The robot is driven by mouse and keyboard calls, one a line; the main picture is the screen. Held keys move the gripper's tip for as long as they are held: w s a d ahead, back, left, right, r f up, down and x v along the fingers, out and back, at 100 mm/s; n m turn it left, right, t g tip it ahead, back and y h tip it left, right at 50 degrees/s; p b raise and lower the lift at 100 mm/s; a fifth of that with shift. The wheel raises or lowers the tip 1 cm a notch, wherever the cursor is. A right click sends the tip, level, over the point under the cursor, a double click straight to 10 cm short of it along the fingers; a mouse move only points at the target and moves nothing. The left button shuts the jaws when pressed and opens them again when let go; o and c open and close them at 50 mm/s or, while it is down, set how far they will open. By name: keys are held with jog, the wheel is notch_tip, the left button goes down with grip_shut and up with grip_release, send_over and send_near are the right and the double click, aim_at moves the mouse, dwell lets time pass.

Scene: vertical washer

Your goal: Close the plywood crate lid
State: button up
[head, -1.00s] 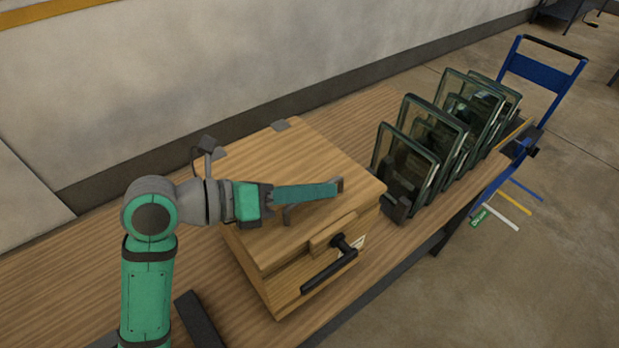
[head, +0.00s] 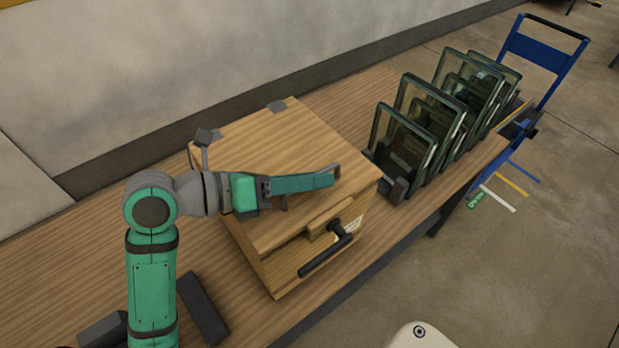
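The plywood crate (head: 282,265) stands on the wooden table. Its lid (head: 290,130) lies over the top and looks level, with a thin seam visible along the front; whether it is fully seated I cannot tell. A black handle (head: 326,252) is on the crate's front, below a small wooden block on the lid edge. My gripper (head: 334,177) is over the lid, near its front part, reaching from the left. Its fingers overlap in this view, so their gap is unclear. Whether it touches the lid cannot be told. My arm hides part of the lid's left side.
Several dark glass panels (head: 405,150) stand in a rack close to the crate's right. A blue hand truck (head: 543,52) is on the floor at the far right. The wall runs behind the table.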

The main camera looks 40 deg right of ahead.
jog(key=shift+s+d, duration=0.15)
jog(key=shift+s, duration=0.1)
dwell(0.4)
jog(key=v, duration=1.1)
jog(key=shift+w, duration=0.15)
jog(key=shift+r, duration=0.1)
